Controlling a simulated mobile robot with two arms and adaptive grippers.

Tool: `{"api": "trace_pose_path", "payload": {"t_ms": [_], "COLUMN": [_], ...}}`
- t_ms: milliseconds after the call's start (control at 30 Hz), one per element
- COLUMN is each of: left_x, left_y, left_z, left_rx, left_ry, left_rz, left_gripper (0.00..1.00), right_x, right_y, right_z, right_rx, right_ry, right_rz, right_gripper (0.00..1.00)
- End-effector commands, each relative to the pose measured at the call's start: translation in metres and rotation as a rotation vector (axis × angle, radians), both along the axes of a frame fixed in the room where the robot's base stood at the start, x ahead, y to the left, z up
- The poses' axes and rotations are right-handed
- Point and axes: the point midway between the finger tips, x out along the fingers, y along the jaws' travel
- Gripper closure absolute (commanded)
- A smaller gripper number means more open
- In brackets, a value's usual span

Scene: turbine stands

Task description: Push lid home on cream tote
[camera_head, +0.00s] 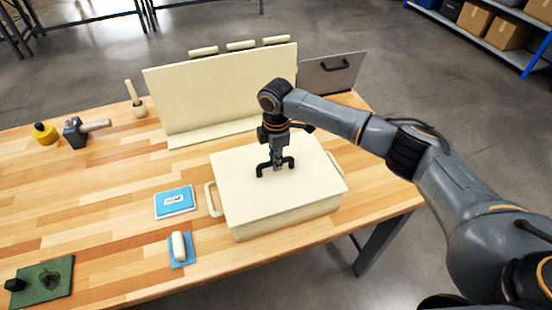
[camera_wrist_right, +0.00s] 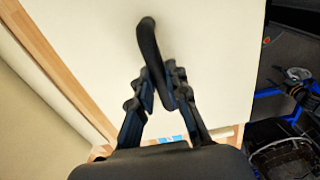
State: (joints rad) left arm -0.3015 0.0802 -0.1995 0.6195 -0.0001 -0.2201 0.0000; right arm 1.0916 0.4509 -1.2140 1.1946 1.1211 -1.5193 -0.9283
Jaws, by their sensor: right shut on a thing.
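The cream tote (camera_head: 287,218) stands on the wooden table near its front right edge, with a loop handle at each side. Its flat cream lid (camera_head: 238,182) lies over the top and covers the opening. Whether the lid is fully seated cannot be told. A black handle (camera_head: 262,171) stands up from the lid. My right gripper (camera_head: 277,164) is shut on the lid handle from above. In the right wrist view, the fingers (camera_wrist_right: 166,92) close around the black handle (camera_wrist_right: 148,40), with the pale lid (camera_wrist_right: 215,60) behind. My left gripper is not in view.
A cream upright panel (camera_head: 220,88) stands behind the tote, with a grey panel (camera_head: 330,72) at its right. A blue packet (camera_head: 174,202) and a white block on a blue cloth (camera_head: 181,249) lie left of the tote. A shelf with boxes (camera_head: 508,32) is beyond.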

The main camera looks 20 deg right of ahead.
Motion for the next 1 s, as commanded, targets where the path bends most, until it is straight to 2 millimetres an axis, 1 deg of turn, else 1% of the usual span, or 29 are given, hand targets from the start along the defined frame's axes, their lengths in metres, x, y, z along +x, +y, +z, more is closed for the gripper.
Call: {"api": "trace_pose_path", "payload": {"t_ms": [33,133,167,233,300,500,567,867,1000], "left_x": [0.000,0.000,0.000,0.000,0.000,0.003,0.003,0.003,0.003], "left_y": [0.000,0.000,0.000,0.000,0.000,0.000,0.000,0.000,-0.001], "left_z": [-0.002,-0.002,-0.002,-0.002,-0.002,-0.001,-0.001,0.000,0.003], "left_rx": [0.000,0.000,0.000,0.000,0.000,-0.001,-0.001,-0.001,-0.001], "left_ry": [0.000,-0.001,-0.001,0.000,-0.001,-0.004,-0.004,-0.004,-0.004], "left_rz": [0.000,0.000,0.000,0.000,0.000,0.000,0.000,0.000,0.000], "left_gripper": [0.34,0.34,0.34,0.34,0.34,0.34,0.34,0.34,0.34], "right_x": [-0.008,-0.008,-0.008,-0.007,-0.007,-0.005,-0.005,-0.005,-0.004], "right_y": [0.000,0.000,0.000,0.000,0.000,0.000,0.000,0.000,0.000], "right_z": [-0.012,-0.012,-0.012,-0.012,-0.011,-0.008,-0.008,-0.006,0.003], "right_rx": [-0.006,-0.006,-0.006,-0.006,-0.005,-0.004,-0.005,-0.003,-0.002], "right_ry": [0.022,0.022,0.022,0.022,0.020,0.016,0.016,0.013,0.011], "right_rz": [0.003,0.003,0.003,0.003,0.002,0.002,0.002,0.002,0.002], "right_gripper": [1.00,1.00,0.83,0.68,0.58,0.58,0.51,0.51,0.51]}}
